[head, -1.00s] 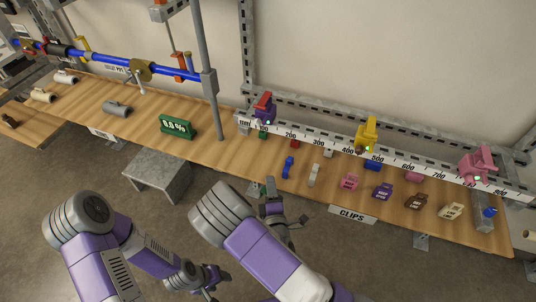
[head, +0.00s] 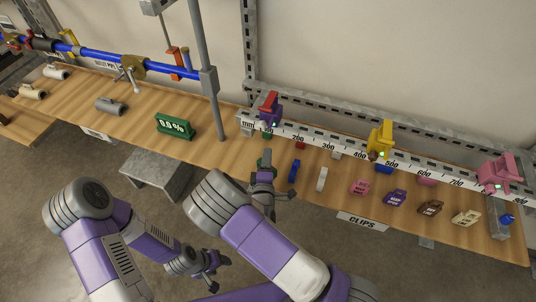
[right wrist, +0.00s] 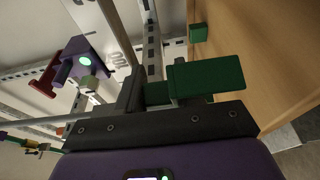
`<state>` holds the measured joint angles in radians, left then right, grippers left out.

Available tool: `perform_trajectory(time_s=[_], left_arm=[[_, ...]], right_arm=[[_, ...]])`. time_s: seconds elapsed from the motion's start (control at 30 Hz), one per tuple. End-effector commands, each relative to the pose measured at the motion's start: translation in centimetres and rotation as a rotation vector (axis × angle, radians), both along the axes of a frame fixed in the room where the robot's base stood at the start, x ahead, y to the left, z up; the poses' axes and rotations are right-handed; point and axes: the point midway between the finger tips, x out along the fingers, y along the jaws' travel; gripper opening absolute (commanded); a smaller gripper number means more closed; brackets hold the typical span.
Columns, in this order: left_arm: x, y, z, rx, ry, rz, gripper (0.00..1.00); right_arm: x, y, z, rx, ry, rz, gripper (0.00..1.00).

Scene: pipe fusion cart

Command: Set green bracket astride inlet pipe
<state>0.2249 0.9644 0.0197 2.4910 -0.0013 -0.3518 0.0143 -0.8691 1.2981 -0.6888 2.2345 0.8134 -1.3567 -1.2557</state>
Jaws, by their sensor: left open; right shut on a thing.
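The green bracket (right wrist: 205,78) is held in my right gripper (right wrist: 160,98), whose dark fingers are shut on it in the right wrist view. In the head view my right gripper (head: 263,170) is over the bench's front edge, left of the blue clip. The bracket shows there only as a small dark green patch. A blue pipe (head: 100,54) runs across the upper left above the bench, well away from the bracket. Its label is partly hidden, so I cannot tell whether it is the inlet pipe. My left gripper (head: 217,272) is open and empty, low in front of the bench.
A ruler rail (head: 340,152) carries purple, yellow (head: 381,139) and pink (head: 493,174) clamps. Several coloured clips lie in front of it. A grey post (head: 210,70) stands between the rail and pipe. A green 0.0 % display (head: 175,127) and grey fitting (head: 110,106) sit on the bench.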

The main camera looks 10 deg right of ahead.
Motion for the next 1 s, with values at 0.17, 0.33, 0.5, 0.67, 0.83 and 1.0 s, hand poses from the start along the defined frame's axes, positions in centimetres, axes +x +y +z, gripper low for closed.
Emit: perform_trajectory(time_s=[0.17, 0.33, 0.5, 0.67, 0.83, 1.0], left_arm=[[0.0, 0.0, -0.5, 0.0, 0.0, 0.0, 0.56], [0.0, 0.0, -0.6, 0.0, 0.0, 0.0, 0.56], [0.0, 0.0, -1.4, 0.0, -0.001, 0.0, 0.56], [0.0, 0.0, -2.2, 0.0, 0.0, 0.0, 0.56], [0.0, 0.0, -2.0, 0.0, 0.0, 0.0, 0.56], [0.0, 0.0, -2.4, 0.0, -0.001, 0.0, 0.56]], right_arm=[[3.1, -1.0, -0.1, 0.001, 0.0, 0.0, 0.11], [4.1, -1.4, 0.0, 0.0, 0.0, 0.0, 0.11], [4.8, -1.6, -1.8, -0.002, 0.004, 0.001, 0.11], [4.8, -1.6, -3.7, -0.002, 0.002, 0.0, 0.11], [4.8, -1.6, -3.5, 0.0, 0.0, 0.0, 0.11], [4.8, -1.6, -3.9, -0.001, 0.0, 0.001, 0.11]])
